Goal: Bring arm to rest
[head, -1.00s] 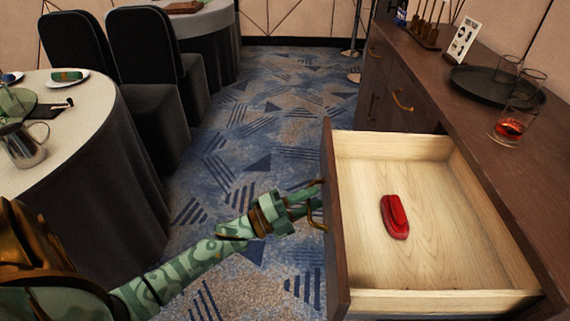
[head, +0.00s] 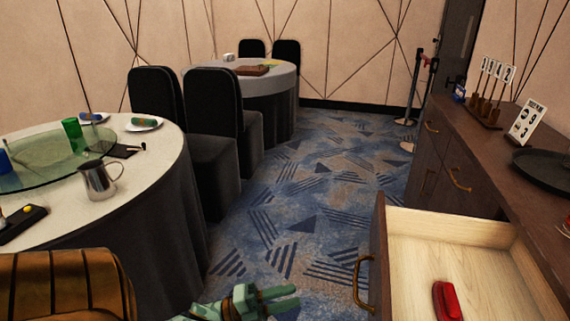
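My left gripper (head: 284,297) is at the bottom of the head view, left of the open drawer and apart from its handle (head: 362,284). Its green fingers point right with a narrow gap between them, and nothing shows between them. The drawer (head: 400,215) stands pulled out from the dark wooden sideboard (head: 450,125). A red object (head: 447,301) lies on the drawer's pale floor, cut off by the lower frame edge. My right gripper is not in view.
A round table (head: 150,170) with a glass turntable, a metal jug (head: 98,180) and plates stands at the left. Black chairs (head: 214,110) stand behind it. Patterned carpet (head: 290,220) is clear between table and sideboard. A black tray (head: 545,168) sits on the sideboard.

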